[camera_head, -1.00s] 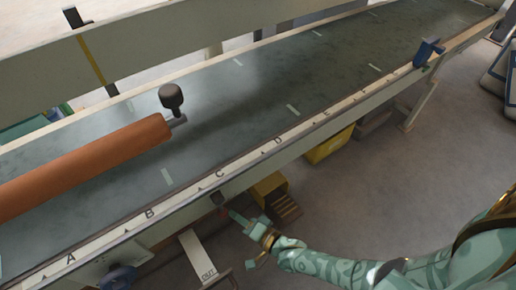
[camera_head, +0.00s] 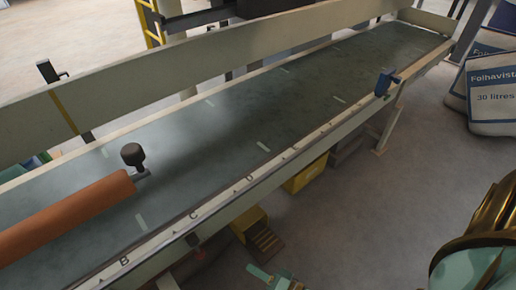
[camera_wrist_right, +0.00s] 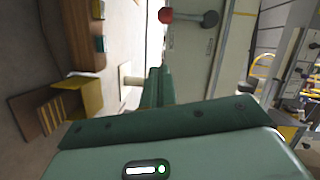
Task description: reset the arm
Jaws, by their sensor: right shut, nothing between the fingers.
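My right gripper (camera_head: 258,272) is at the bottom edge of the head view, pale green and only partly in frame. It is apart from the conveyor's front rail (camera_head: 220,200), on the near side of it. In the right wrist view its green fingers (camera_wrist_right: 157,88) are together with nothing between them. A lever with a red knob (camera_wrist_right: 166,15) and a dark end (camera_wrist_right: 210,18) shows beyond the fingertips, apart from them. My left gripper is out of view.
A blue clamp (camera_head: 386,83) sits on the rail. A yellow step (camera_head: 250,225) stands under the conveyor. Sacks (camera_head: 492,90) stand at the right.

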